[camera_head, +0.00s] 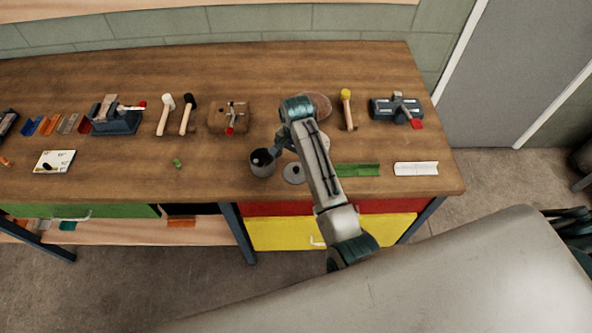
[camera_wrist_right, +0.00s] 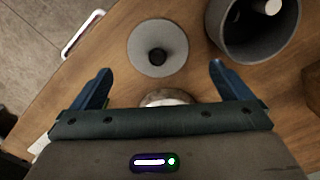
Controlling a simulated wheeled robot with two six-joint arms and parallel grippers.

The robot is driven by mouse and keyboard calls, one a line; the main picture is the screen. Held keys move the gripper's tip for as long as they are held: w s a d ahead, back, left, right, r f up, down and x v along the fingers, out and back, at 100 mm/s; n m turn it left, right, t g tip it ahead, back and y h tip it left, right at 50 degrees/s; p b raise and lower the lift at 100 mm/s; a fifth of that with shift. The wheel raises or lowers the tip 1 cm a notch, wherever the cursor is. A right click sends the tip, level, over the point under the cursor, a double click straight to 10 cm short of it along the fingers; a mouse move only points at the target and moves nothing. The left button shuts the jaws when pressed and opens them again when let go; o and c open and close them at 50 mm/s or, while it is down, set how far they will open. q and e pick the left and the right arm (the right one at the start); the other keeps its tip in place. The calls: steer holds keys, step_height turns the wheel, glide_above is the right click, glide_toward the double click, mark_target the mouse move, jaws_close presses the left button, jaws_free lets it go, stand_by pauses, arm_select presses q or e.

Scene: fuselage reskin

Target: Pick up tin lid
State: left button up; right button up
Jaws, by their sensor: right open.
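The tin lid (camera_wrist_right: 173,32) is a grey disc with a dark round knob at its centre, lying flat on the wooden workbench. It also shows in the head view (camera_head: 288,178), partly covered by my right arm. The open grey tin (camera_wrist_right: 217,22) stands upright beside it, with something pale inside, and shows in the head view (camera_head: 262,168). My right gripper (camera_wrist_right: 160,70) is open and empty, its two blue fingers apart on either side of the lid in the wrist view. I cannot tell its exact height above the lid. My left gripper is out of view.
The workbench (camera_head: 215,185) holds hammers, a brown block (camera_head: 222,120), a vise (camera_head: 115,120) and a clamp tool (camera_head: 390,110) towards the back. A green strip (camera_head: 360,170) and a white strip (camera_head: 416,169) lie to the right. The lid is near the front edge.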

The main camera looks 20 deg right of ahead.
mark_target(297, 167)
step_height(297, 167, down, 3)
steer(key=shift+s+d+f+p, duration=0.1)
steer(key=shift+f+p, duration=0.1)
steer(key=shift+p, duration=0.55)
steer(key=shift+f, duration=0.35)
steer(key=c, duration=1.1)
steer(key=shift+o, duration=0.2)
steer(key=shift+r, duration=0.15)
